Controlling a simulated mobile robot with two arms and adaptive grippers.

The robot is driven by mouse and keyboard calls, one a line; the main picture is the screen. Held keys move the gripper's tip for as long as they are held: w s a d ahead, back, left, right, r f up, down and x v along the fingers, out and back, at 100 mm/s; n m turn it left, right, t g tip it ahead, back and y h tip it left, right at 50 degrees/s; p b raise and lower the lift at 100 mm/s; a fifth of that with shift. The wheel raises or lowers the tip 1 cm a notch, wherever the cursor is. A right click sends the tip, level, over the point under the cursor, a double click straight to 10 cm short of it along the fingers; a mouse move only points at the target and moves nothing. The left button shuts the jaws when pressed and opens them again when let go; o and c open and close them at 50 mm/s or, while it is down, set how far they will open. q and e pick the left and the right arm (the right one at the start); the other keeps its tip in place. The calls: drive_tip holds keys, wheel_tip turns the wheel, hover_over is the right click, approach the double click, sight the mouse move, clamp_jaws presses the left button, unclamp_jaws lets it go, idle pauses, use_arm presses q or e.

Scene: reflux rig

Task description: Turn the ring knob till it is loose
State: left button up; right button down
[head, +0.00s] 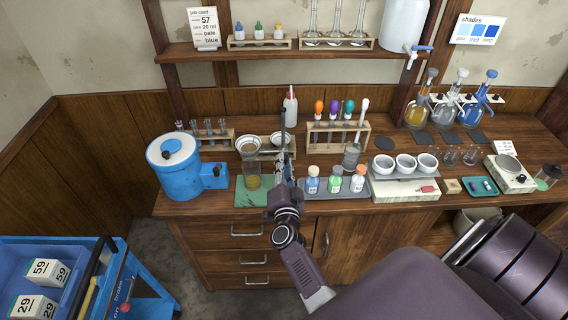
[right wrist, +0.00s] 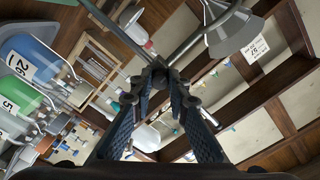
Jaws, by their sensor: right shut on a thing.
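The metal stand's upright rod (head: 283,118) rises at the middle of the bench; the rod (right wrist: 108,20) also crosses the upper left of the right wrist view. A funnel (head: 247,146) is held left of the rod, above a beaker of yellow liquid (head: 252,180). The funnel (right wrist: 234,36) shows at upper right in the wrist view, with an arm running to the clamp. My right gripper (head: 285,160) is at the rod, its fingertips (right wrist: 158,76) shut on the small ring knob where rod and arm meet. The fingers largely hide the knob. My left gripper is not in view.
The beaker stands on a green mat (head: 243,201). A blue pot (head: 172,165) is to the left. Capped bottles stand on a grey tray (head: 323,192) close to the right of my gripper. A rack of coloured droppers (head: 353,129) is behind them.

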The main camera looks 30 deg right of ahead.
drive_tip(key=shift+n, duration=0.8)
drive_tip(key=c, duration=1.8)
unclamp_jaws()
drive_tip(key=shift+c, duration=0.2)
